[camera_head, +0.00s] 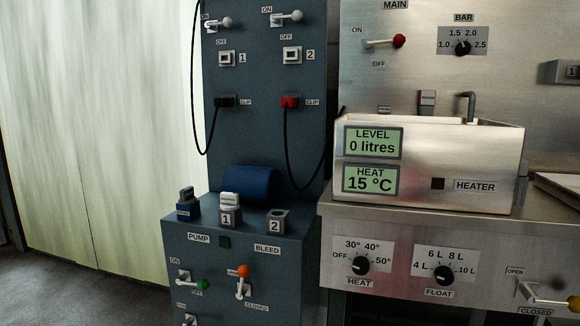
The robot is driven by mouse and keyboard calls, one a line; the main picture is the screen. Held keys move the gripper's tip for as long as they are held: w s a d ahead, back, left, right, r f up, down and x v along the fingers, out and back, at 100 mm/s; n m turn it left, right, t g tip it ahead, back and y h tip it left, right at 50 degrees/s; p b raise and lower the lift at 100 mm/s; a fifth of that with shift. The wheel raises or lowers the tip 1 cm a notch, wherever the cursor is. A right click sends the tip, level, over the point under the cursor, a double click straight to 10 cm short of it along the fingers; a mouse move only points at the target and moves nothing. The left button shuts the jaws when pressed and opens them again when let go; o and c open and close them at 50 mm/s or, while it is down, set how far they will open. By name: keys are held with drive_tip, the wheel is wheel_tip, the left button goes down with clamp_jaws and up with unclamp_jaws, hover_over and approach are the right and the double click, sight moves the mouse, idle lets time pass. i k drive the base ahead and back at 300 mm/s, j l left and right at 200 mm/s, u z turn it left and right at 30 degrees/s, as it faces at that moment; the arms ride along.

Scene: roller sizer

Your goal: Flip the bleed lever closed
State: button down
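The bleed lever (243,271) has an orange ball knob on a pale arm and sits on the front of the blue-grey cabinet at lower middle-left. Its knob points up, in front of a small label that it mostly covers. The CLOSED label (257,307) is below it, to the lower right. The BLEED label (267,250) is above it. My gripper is not in view.
A green-knobbed pump lever (201,284) sits close left of the bleed lever. A steel bench with HEAT dial (360,265) and FLOAT dial (439,265) stands to the right. A yellow-knobbed lever (572,304) is at far lower right. Cables hang on the upper panel.

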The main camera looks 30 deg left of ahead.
sight(244, 271)
drive_tip(key=u, duration=1.7)
